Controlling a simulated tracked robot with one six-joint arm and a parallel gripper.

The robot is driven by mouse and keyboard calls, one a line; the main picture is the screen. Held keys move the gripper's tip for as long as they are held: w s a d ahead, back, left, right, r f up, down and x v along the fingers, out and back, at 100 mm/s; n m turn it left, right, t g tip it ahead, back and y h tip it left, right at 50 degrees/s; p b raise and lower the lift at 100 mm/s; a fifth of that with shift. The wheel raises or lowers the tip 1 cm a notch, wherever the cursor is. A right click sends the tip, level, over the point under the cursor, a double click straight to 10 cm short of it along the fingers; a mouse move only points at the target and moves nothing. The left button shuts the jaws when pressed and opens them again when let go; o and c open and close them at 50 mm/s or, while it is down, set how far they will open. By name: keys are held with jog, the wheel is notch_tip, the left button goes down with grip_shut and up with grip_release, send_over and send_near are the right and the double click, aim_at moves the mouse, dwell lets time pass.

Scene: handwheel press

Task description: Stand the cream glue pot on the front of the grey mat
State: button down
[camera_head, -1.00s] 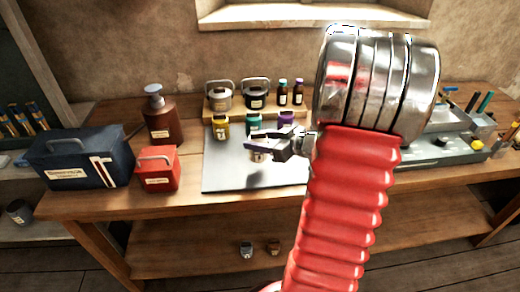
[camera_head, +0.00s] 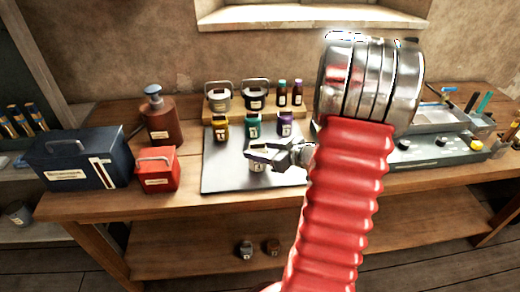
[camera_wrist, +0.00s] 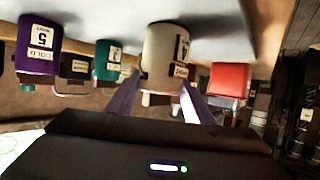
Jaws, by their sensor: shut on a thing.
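The cream glue pot (camera_head: 257,167) is between the fingers of my gripper (camera_head: 264,153), over the front half of the grey mat (camera_head: 222,180). In the wrist view, which is upside down, the cream pot (camera_wrist: 163,52) sits between the two fingertips (camera_wrist: 160,85), with its label partly showing. My gripper is shut on it. The pot looks upright, its base at or very close to the mat; I cannot tell whether it touches. My gripper hides its upper part in the head view.
A wooden riser (camera_head: 238,112) holds lidded pots and small bottles. A red box (camera_head: 158,170), brown pump bottle (camera_head: 161,120) and blue toolbox (camera_head: 75,160) stand left. The mat's front left is clear.

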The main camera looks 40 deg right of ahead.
jog(key=shift+f, duration=0.1)
jog(key=c, duration=0.9)
grip_release()
jog(key=shift+s+d+r, duration=0.2)
jog(key=shift+s+r, duration=0.15)
jog(key=shift+s, duration=0.15)
jog(key=v, duration=1)
jog(key=shift+s+r, duration=0.2)
jog(key=shift+s, duration=0.2)
